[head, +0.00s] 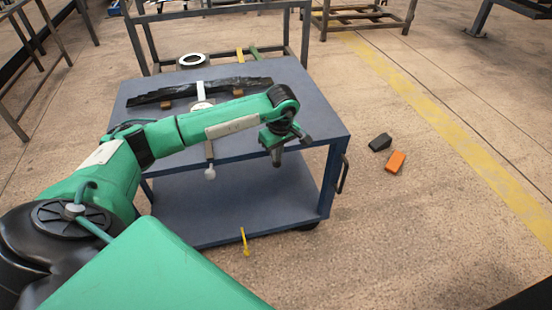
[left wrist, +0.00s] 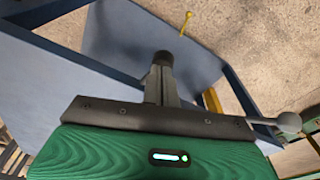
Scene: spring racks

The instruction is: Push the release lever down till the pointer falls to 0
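The release lever, a thin rod with a pale ball knob (head: 210,174), sticks out past the cart's front edge in the head view. In the left wrist view a rod with a grey ball knob (left wrist: 289,122) shows at the right, beside my gripper's body. My left gripper (head: 277,160) points down near the front edge, to the right of the knob and apart from it. Its fingers (left wrist: 163,62) look shut together with nothing between them. A pale round part (head: 203,104) behind my left arm is mostly covered; I cannot read a pointer or scale. My right gripper is out of view.
A black block (head: 380,142) and an orange block (head: 395,161) lie on the open floor at right.

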